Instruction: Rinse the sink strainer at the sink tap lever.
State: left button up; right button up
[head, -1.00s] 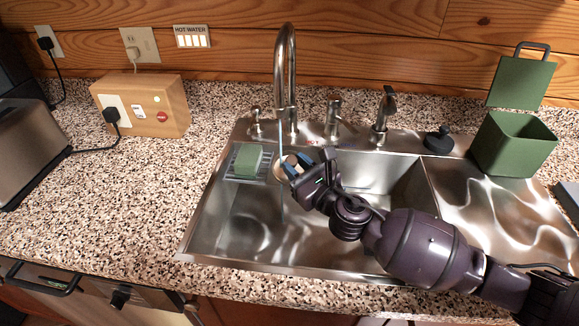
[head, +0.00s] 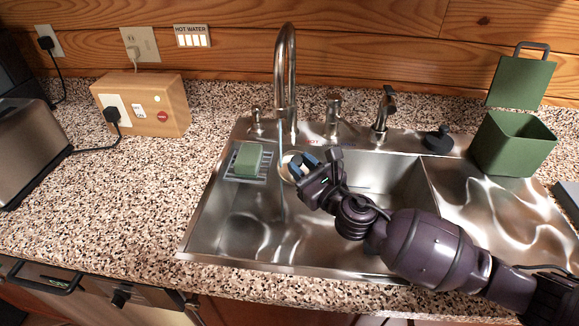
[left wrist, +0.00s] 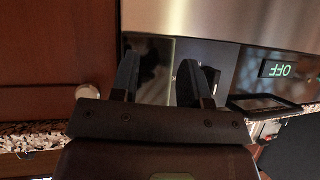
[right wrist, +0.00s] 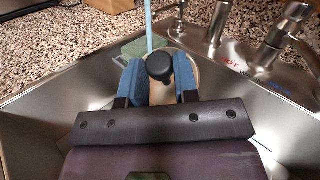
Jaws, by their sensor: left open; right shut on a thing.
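The sink strainer shows in the right wrist view as a black knob (right wrist: 159,66) with a pale round rim behind it. My right gripper (right wrist: 158,72) is shut on it, with a blue finger on each side. In the head view, my right gripper (head: 300,164) holds the strainer (head: 287,169) over the left basin, close beside the water stream. A thin stream (head: 281,190) falls from the curved sink tap (head: 285,70); whether it touches the strainer is unclear. A lever-like fitting (head: 383,110) stands behind the sink. My left gripper (left wrist: 157,78) is open and empty, facing cabinet fronts.
A green sponge (head: 248,159) sits on a rack at the basin's left. A black stopper (head: 438,139) and an open green bin (head: 513,143) stand at the right. A wooden box (head: 150,106) and toaster (head: 25,145) are on the left counter. The basin's front is clear.

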jog(key=s+p, duration=0.2)
jog(key=s, duration=0.5)
jog(key=shift+s+d, duration=0.3)
jog(key=shift+s, duration=0.1)
dwell(0.3)
dwell(0.3)
dwell(0.8)
jog(key=shift+r+p, duration=0.15)
jog(key=shift+p, duration=0.15)
jog(key=s+r+p, duration=0.3)
jog(key=s+p, duration=0.1)
jog(key=s, duration=0.1)
jog(key=shift+d+r+p, duration=0.2)
jog(key=shift+r+p, duration=0.2)
